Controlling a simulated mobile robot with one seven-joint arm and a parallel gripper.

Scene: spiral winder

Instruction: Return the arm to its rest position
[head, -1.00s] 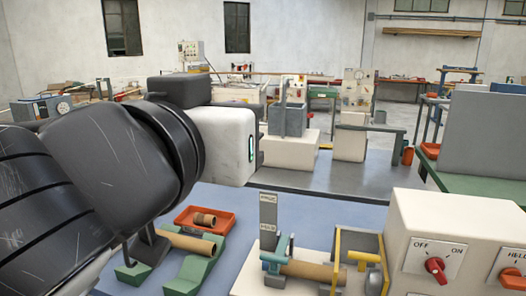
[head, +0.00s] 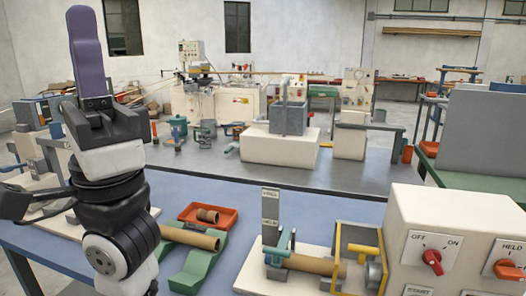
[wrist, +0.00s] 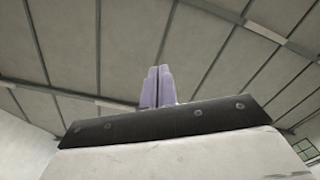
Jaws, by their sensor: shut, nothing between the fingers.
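My gripper (head: 84,25) is at the upper left of the head view, with its purple fingers pointing straight up. The fingers are together with nothing between them. My arm is folded upright below it, at the left side of the blue bench. In the wrist view, the purple fingers (wrist: 156,86) stand closed against the ceiling. The gripper is well above the bench and touches nothing.
On the blue bench (head: 290,205) are a green cradle (head: 205,264) with a cardboard tube (head: 190,237), a red tray (head: 226,218) with a short tube piece, a winder holding another tube (head: 310,264), and a control box (head: 455,215) with red knobs. Machines stand behind.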

